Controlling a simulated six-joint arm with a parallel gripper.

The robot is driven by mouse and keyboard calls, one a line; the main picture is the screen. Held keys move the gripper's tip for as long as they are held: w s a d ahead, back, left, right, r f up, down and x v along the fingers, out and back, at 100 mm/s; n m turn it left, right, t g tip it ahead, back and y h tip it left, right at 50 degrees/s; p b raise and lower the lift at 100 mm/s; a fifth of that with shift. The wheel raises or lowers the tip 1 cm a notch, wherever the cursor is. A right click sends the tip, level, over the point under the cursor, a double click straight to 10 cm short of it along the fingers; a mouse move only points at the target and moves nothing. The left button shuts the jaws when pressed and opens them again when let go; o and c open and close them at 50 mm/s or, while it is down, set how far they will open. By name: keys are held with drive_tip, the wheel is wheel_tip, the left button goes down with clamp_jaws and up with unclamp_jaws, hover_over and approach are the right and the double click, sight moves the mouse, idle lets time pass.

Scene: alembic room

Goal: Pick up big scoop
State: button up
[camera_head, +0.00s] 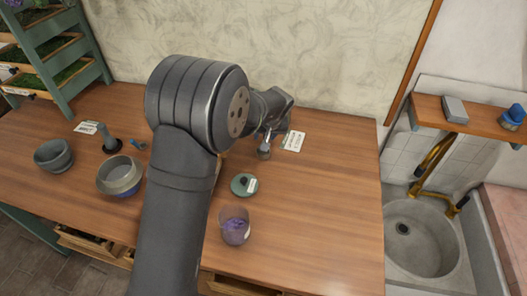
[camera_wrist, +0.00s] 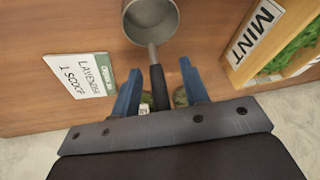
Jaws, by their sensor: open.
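The big scoop shows in the wrist view with its round grey metal bowl (camera_wrist: 150,18) at the top and a dark handle (camera_wrist: 160,90) running down from it. My gripper (camera_wrist: 160,70) is open, with one blue finger on each side of the handle. A gap shows between the handle and each finger. In the head view, my gripper (camera_head: 272,128) is over the back of the table, and a small grey scoop shape (camera_head: 264,152) shows just below it. My arm hides part of the table there.
A "Lavender 1 scoop" card (camera_wrist: 80,75) lies beside the scoop. A wooden "Mint" box (camera_wrist: 265,45) stands to the right in the wrist view. On the table are a green lid (camera_head: 244,185), a cup with purple contents (camera_head: 235,226) and bowls (camera_head: 120,174). The table's right side is clear.

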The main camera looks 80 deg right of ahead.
drive_tip(key=shift+d+f, duration=0.1)
drive_tip(key=shift+f, duration=0.05)
clamp_jaws()
idle(0.4)
